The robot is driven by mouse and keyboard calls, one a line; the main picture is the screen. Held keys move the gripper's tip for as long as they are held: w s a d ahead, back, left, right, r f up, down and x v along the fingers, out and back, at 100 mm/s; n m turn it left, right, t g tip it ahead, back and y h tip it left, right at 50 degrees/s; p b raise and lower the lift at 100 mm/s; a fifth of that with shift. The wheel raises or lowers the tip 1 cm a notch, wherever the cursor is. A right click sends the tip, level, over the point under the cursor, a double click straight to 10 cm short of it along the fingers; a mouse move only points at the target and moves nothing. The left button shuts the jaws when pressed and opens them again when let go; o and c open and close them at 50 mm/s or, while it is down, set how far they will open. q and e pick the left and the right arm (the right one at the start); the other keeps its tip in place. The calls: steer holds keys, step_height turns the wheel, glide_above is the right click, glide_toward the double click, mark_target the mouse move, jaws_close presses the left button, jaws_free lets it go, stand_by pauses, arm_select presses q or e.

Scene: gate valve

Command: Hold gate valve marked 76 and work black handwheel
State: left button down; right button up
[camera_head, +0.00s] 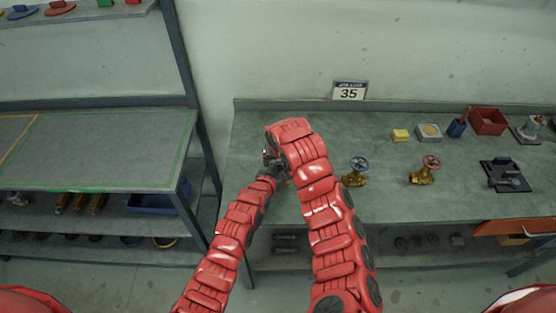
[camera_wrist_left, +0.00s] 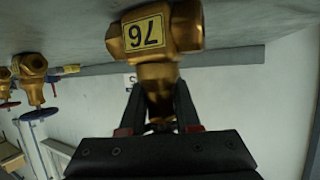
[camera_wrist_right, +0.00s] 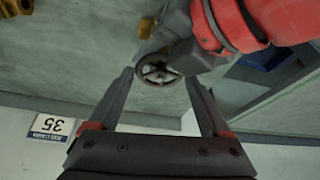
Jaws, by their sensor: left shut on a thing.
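The brass gate valve (camera_wrist_left: 180,30) shows its yellow 76 label upside down in the left wrist view. My left gripper (camera_wrist_left: 160,105) is shut on the valve's neck. The black handwheel (camera_wrist_right: 158,71) shows in the right wrist view, with the red left arm close beside it. My right gripper (camera_wrist_right: 160,80) is open, with the handwheel appearing between its fingertips; whether they touch it I cannot tell. In the head view my right gripper (camera_head: 271,158) is partly hidden by its own arm, and the valve is almost wholly hidden there.
On the bench (camera_head: 300,230) stand a blue-wheeled valve (camera_head: 355,178) and a red-wheeled valve (camera_head: 423,175). A 35 sign (camera_head: 349,91) stands at the back. A yellow block (camera_head: 400,135), a red bin (camera_head: 489,121) and a dark fixture (camera_head: 504,175) lie right. A shelf rack (camera_head: 110,150) stands left.

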steer(key=c, duration=0.8)
steer(key=shift+m, duration=0.4)
steer(key=m, duration=0.2)
steer(key=m+h, duration=0.1)
steer(key=shift+a+m+h, duration=0.3)
steer(key=shift+m, duration=0.1)
steer(key=shift+w+a+m+g+h, duration=0.1)
steer(key=shift+m+g+h, duration=0.25)
steer(key=shift+m, duration=0.95)
steer(key=shift+w+a+m+g+h, duration=0.15)
steer(key=shift+m+h, duration=0.4)
steer(key=shift+m, duration=0.75)
steer(key=shift+s+d, duration=0.1)
steer(key=o, duration=1.2)
